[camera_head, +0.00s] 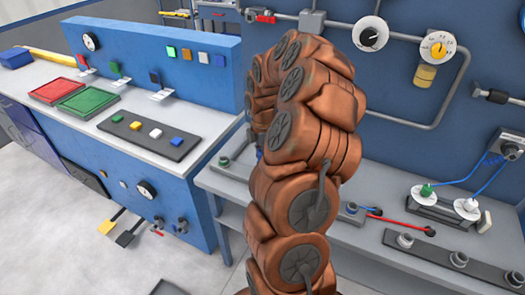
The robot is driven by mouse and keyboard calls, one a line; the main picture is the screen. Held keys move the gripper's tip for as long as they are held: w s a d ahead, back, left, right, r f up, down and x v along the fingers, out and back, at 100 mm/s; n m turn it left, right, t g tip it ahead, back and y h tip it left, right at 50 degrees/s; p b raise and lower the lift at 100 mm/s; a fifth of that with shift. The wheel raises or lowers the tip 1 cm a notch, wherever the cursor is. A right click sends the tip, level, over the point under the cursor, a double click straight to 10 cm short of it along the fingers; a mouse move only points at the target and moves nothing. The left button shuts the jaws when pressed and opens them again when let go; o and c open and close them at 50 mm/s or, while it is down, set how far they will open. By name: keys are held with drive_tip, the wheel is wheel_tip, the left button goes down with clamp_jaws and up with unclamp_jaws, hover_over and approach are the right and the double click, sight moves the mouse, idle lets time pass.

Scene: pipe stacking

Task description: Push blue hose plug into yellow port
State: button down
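My brown-orange arm stands in the middle and hides much of the scene behind it. My gripper does not show. A short blue hose piece (364,208) shows just right of my arm on the grey bench; its left part is hidden, so I cannot tell if it is the plug. Thin blue hoses (487,185) run from a grey box at the right edge to a white-disc fitting and a green-topped fitting. No yellow port is clear; a yellow dial (437,47) with a tan-yellow piece (425,76) below it is on the back wall.
A red hose (402,224) lies beside the blue piece. A dark rail with round fittings (458,259) lies on the bench at the lower right. A blue panel (160,55) with coloured squares stands at left, with red (52,91) and green (86,102) trays before it.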

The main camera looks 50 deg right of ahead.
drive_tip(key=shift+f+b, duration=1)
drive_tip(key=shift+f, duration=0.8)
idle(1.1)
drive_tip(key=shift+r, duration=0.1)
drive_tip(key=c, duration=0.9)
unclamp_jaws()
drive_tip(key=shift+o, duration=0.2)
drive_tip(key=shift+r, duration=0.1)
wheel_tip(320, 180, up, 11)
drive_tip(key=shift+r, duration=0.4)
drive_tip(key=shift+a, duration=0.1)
